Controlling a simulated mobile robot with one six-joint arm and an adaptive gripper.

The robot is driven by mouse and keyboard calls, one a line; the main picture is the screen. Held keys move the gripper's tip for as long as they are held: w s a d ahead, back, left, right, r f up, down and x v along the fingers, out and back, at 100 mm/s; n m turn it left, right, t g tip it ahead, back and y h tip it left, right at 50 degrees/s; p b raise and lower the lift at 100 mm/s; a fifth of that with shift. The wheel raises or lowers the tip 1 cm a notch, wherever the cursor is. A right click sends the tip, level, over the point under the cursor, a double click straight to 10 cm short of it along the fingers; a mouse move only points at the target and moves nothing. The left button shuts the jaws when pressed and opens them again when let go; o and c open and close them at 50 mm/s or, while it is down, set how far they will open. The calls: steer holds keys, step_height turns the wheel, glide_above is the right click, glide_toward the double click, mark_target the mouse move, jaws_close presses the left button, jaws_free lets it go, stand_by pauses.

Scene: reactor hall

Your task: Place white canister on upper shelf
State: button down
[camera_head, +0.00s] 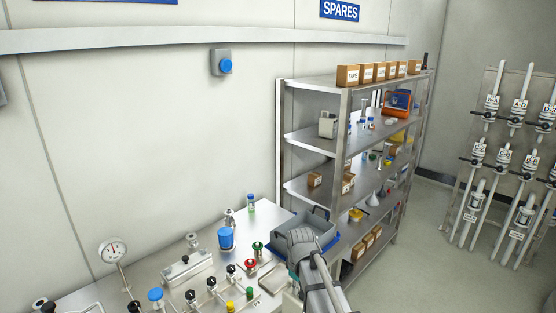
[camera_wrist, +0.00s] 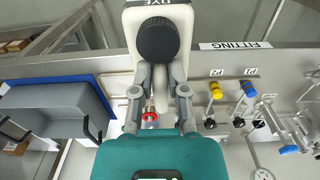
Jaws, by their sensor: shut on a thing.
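A white canister (camera_wrist: 186,34) with a black cap and dark lettering on its label is in the wrist view. My gripper (camera_wrist: 161,98) is shut on the canister's narrow handle part, with a finger on each side. In the head view my gripper (camera_head: 304,240) is above the grey tray at the bench's right end, low in front of the shelf rack (camera_head: 344,130). The canister cannot be made out there.
The bench (camera_head: 215,285) holds valves, a gauge (camera_head: 114,251) and a blue-topped container (camera_head: 225,238). An orange case (camera_head: 397,103) stands deeper in the rack. Pipe racks (camera_head: 505,150) stand right; the floor between is clear.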

mark_target(298, 295)
steer(key=shift+f+b, duration=1.8)
steer(key=shift+f, duration=0.5)
steer(key=shift+s, duration=0.1)
